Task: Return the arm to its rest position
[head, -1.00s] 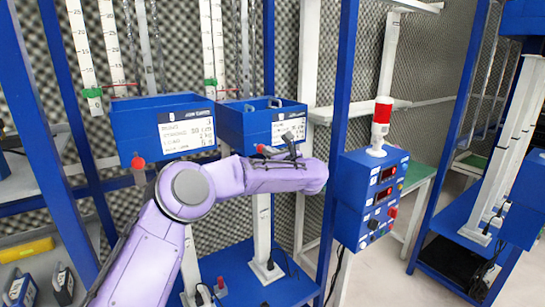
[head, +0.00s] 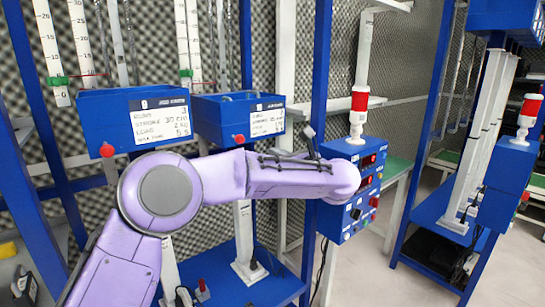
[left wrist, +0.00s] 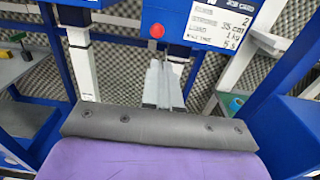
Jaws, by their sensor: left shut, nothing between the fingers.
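My left arm comes in from the lower left in the head view and bends to the right at a purple elbow, in front of the blue test rig. Its gripper is mostly hidden behind the forearm in the head view. In the left wrist view the left gripper (left wrist: 165,88) is shut and empty, its pale fingers together. It points at the rig below a blue box with a red knob (left wrist: 157,31), and I cannot tell the distance. My right gripper is in neither view.
Two blue boxes with labels, the left one (head: 122,108) and the right one (head: 208,116), hang on the rig. A blue control box (head: 338,222) with a red-and-white lamp (head: 359,108) stands right of the forearm. Blue posts (head: 318,75) rise close by. Open floor (head: 375,270) shows at right.

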